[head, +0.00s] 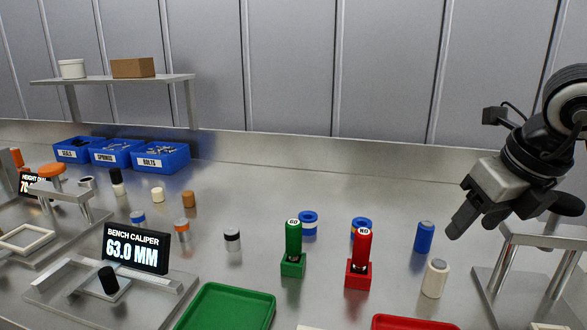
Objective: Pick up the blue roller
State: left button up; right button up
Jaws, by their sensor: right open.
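The blue roller (424,237) is a blue cylinder standing upright on the metal bench at the right, behind a cream roller (435,278). My right gripper (512,218) hangs at the right, above the bench, open and empty. Its left finger is to the right of the blue roller, with a gap between them. My left gripper is not in this view.
A red gauge (362,260) and a green gauge (293,250) stand left of the blue roller, with blue rings (308,217) behind. A metal stand (545,240) is at the right edge. A green tray (228,308) and a red tray (410,323) lie in front.

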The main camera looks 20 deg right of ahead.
aim_at(424, 237)
jog(key=k, duration=1)
